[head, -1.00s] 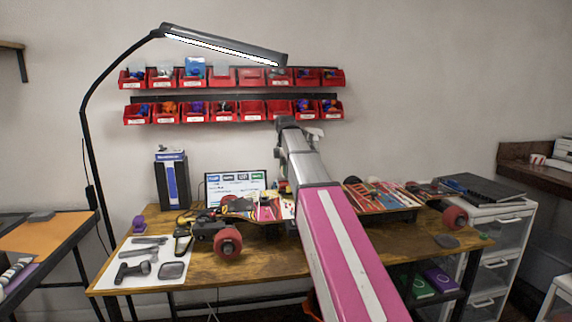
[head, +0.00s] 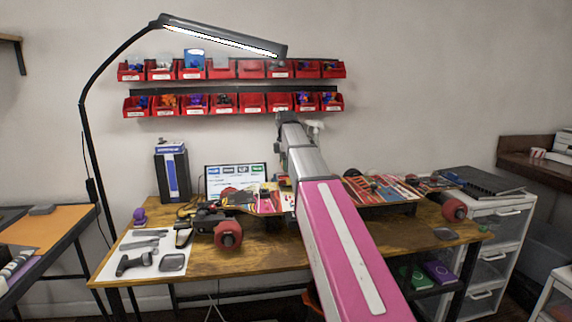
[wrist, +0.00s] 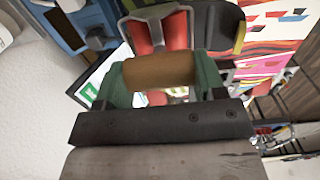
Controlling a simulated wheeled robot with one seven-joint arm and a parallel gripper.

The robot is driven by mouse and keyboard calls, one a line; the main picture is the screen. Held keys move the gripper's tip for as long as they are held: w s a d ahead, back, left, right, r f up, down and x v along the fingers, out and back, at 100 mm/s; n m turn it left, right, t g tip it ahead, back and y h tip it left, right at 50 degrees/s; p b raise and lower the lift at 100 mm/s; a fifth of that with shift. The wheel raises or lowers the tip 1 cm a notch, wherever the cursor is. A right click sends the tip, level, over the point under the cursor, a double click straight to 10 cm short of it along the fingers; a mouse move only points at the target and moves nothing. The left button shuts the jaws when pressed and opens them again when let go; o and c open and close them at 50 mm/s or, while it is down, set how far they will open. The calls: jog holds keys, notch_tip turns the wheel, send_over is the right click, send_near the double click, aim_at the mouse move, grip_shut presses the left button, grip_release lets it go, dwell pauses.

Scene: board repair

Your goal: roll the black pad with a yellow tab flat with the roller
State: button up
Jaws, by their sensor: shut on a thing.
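My gripper (wrist: 158,85) shows in the wrist view as two green fingers on a dark bar. It is shut on the roller, whose brown cylinder (wrist: 158,71) lies between the fingers. Beyond it is a dark patch with a yellow edge (wrist: 218,25), which looks like the black pad with a yellow tab; red parts beside it hide some of it. I cannot tell whether the roller touches the pad. In the head view my arm covers the gripper, the roller and part of the colourful left board (head: 264,201).
The wooden workbench (head: 270,255) holds a screen (head: 222,179), a second board (head: 380,188) at right and a white mat (head: 134,262) with tools at left. A lamp (head: 225,36) arches over it. Red bins (head: 251,105) hang on the wall. The bench's front is mostly clear.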

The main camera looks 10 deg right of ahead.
jog(key=shift+f, duration=0.45)
dwell(0.3)
jog(key=shift+s, duration=0.15)
jog(key=shift+s+r, duration=0.1)
jog(key=shift+s, duration=2.45)
jog(key=shift+w, duration=2.75)
jog(key=shift+s, duration=1.35)
jog(key=shift+s, duration=0.1)
